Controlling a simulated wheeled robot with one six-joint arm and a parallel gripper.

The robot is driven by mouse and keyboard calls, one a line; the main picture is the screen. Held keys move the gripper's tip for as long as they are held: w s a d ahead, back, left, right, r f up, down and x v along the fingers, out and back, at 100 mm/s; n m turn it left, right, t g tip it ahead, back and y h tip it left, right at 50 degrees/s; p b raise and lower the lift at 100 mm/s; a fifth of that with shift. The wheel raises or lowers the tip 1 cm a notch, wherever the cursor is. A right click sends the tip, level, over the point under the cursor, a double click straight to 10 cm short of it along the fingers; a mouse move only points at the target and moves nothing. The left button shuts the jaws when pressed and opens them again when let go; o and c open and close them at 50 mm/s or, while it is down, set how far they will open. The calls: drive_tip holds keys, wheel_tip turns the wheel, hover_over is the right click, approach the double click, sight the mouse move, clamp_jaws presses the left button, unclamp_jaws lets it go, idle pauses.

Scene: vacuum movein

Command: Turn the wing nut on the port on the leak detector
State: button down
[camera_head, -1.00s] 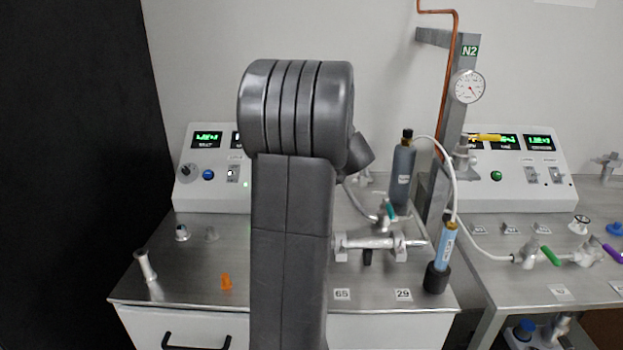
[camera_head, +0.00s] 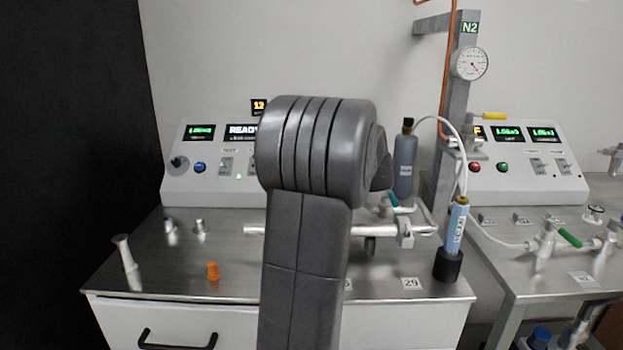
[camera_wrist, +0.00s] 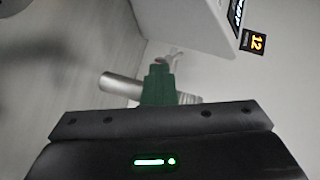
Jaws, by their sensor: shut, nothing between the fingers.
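The leak detector (camera_head: 210,185) is a white sloped console with lit displays, one reading READY, at the back left in the head view. In the wrist view its white body (camera_wrist: 200,20) is at the top. I cannot make out the wing nut in either view; my arm hides the middle of the bench in the head view. My gripper (camera_wrist: 158,80) shows in the wrist view as green fingers, shut and empty. A metal tube (camera_wrist: 118,88) lies just left of and behind the fingers there; I cannot tell whether they touch. My gripper is hidden in the head view.
A horizontal metal tube (camera_head: 252,230) shows on both sides of my arm. A blue cylinder (camera_head: 458,227) in a black holder, a grey bottle (camera_head: 405,168) and a post (camera_head: 461,100) stand right. An orange piece (camera_head: 212,271) and metal fittings (camera_head: 124,252) stand left.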

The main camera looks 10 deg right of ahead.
drive_tip(key=shift+f+m+t+y+b, duration=0.3)
drive_tip(key=shift+f+y+b, duration=0.1)
drive_tip(key=shift+b, duration=0.3)
drive_tip(key=shift+a+r, duration=0.1)
drive_tip(key=shift+s+a+f+b, duration=0.1)
drive_tip(key=shift+f+b, duration=0.25)
drive_tip(key=shift+b, duration=0.25)
idle(2.9)
drive_tip(key=shift+f, duration=0.1)
drive_tip(key=shift+r, duration=0.2)
drive_tip(key=shift+r, duration=0.1)
idle(0.5)
wheel_tip(320, 180, up, 10)
drive_tip(key=p, duration=0.2)
drive_tip(key=shift+p, duration=0.35)
